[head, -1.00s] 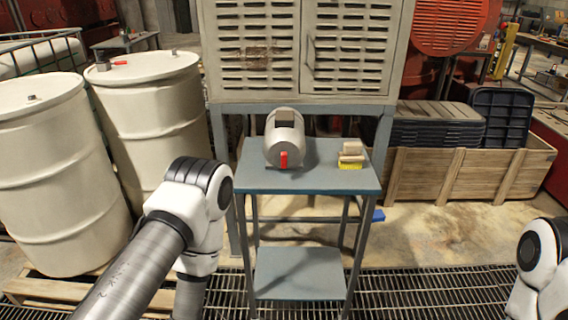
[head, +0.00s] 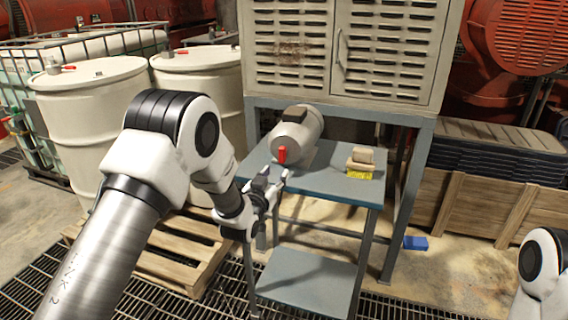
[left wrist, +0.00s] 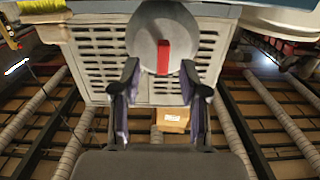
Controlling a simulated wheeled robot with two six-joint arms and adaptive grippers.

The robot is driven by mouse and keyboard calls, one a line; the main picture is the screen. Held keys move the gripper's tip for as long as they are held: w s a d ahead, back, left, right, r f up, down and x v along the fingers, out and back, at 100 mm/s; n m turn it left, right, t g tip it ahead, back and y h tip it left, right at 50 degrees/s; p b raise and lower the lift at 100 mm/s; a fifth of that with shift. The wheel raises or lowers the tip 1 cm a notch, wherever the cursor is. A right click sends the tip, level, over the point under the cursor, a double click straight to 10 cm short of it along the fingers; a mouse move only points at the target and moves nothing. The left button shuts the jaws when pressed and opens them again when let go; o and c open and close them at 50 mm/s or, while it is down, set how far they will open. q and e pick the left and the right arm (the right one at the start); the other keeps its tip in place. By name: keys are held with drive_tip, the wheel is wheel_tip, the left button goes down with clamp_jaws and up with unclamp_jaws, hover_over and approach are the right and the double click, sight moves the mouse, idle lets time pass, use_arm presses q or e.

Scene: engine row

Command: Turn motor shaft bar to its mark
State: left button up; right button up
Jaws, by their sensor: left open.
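The grey motor (head: 297,133) lies on its side on the small blue-grey table (head: 335,185). Its shaft bar (head: 282,155) is red and stands about upright on the front face. No mark can be made out. My left gripper (head: 276,176) is open and empty, just in front of and below the bar at the table's front edge. In the left wrist view the red bar (left wrist: 163,57) lies between the lines of my two open fingers (left wrist: 160,72), ahead of the tips, with the round motor face (left wrist: 158,28) behind it. My right gripper is out of view.
A yellow brush with a pale block (head: 360,163) lies on the table right of the motor. A louvred cabinet (head: 345,50) stands behind. White drums (head: 95,130) and a pallet (head: 165,255) are at the left, a wooden crate (head: 470,205) at the right.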

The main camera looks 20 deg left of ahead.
sight(281, 157)
use_arm(q)
drive_tip(key=w, duration=0.2)
drive_tip(key=w+r, duration=0.1)
drive_tip(key=w, duration=0.4)
drive_tip(key=shift+r+p, duration=0.4)
drive_tip(key=shift+w+a, duration=0.15)
drive_tip(key=shift+w, duration=0.35)
clamp_jaws()
